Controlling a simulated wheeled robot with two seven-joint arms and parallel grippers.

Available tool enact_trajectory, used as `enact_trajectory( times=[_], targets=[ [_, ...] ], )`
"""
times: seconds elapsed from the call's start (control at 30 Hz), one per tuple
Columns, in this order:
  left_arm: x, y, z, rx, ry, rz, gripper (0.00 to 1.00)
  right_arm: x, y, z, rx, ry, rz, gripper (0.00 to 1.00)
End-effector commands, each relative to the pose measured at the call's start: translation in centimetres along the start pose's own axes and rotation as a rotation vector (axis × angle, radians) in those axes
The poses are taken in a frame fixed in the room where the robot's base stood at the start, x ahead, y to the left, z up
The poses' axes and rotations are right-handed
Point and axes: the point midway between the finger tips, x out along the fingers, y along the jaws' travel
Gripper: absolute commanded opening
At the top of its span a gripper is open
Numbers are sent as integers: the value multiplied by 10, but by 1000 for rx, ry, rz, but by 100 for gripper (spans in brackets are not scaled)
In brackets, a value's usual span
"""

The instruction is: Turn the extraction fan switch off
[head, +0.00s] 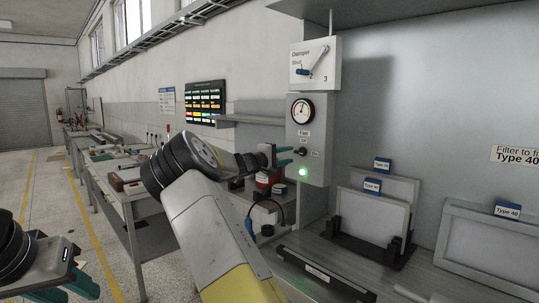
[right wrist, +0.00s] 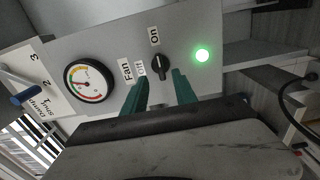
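The fan switch is a black rotary knob (head: 299,152) on the grey control panel (head: 310,172), with labels Fan and Off above it and On to its right. In the right wrist view the knob (right wrist: 161,67) shows between the green fingertips, apart from both as far as I can tell. The knob looks turned toward On. A green lamp (head: 303,172) below it is lit; it also glows in the right wrist view (right wrist: 202,55). My right gripper (head: 285,155) is open in front of the knob. My left gripper (head: 76,288) is low at the left, open and empty.
A gauge (head: 303,111) and a damper box with a blue-handled lever (head: 312,68) sit above the switch. Filters in a black rack (head: 373,215) stand at the right. A red-and-black item (head: 266,179) lies below my right gripper. A workbench (head: 125,190) stands left.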

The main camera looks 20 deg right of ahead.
Motion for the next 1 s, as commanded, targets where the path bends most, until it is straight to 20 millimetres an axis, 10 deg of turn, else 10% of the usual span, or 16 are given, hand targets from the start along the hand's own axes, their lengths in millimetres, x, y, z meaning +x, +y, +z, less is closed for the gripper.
enact_trajectory(
  times=[0.3,0.67,0.83,1.0],
  targets=[
    [0,0,0,0,0,0,36,46,-2,0,0,-1,-3,34],
    [0,0,0,0,0,0,36,52,-2,0,1,0,-4,34],
    [0,0,0,0,0,0,36,52,-2,0,1,0,-4,2],
    [0,0,0,0,0,0,36,52,-2,0,1,0,-4,0]
  ],
)
